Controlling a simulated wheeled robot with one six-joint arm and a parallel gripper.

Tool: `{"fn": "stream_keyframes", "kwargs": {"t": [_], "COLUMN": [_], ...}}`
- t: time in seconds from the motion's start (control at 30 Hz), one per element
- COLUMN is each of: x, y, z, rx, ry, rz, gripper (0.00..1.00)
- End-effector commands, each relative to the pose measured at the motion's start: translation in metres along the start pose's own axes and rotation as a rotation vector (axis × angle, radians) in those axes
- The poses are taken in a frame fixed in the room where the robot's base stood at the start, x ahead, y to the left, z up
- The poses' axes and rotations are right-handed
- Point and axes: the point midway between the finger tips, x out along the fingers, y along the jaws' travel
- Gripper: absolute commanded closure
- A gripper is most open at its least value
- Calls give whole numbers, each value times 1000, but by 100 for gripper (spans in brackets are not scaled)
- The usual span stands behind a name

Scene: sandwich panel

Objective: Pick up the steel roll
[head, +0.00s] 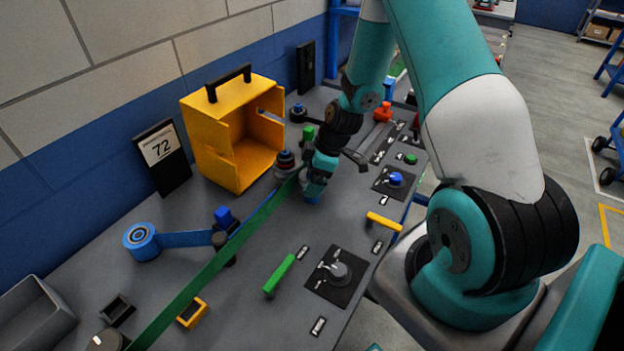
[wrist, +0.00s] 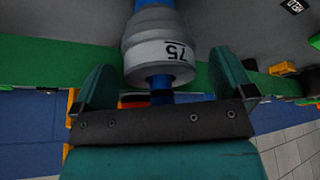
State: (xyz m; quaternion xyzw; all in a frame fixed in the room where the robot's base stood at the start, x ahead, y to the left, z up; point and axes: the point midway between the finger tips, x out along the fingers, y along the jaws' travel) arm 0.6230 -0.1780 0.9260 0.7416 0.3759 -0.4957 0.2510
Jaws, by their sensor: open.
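In the wrist view, a grey stepped cylinder (wrist: 163,45) marked 75, with blue parts at its ends, shows between the two fingers of my gripper (wrist: 165,85). It looks like a steel roll, but I cannot be sure. The fingers stand apart, and a gap shows on both sides of the cylinder. In the head view my gripper (head: 314,190) is low over the grey bench, beside the green strip. A grey stacked piece with a dark top (head: 286,166) stands just left of it. I cannot tell whether this is the same cylinder. My wrist hides part of the area.
A yellow open-fronted box (head: 205,130) stands behind, left of my arm. A green strip (head: 225,257) crosses the bench. A blue roll (head: 141,241) and a grey bin (head: 32,310) lie left. A green handle (head: 279,275) and a knob panel (head: 330,292) stand in front.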

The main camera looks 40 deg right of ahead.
Motion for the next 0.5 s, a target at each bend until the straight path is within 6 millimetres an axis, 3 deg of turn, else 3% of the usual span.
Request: {"fn": "stream_keyframes", "kwargs": {"t": [0.1, 0.13, 0.4, 0.5], "x": [0, 0, -1, -1], "y": [0, 0, 0, 0], "z": [0, 0, 0, 0], "rx": [0, 0, 0, 0], "ry": [0, 0, 1, 1], "rz": [1, 1, 1, 1], "gripper": [0, 5, 63, 63]}}
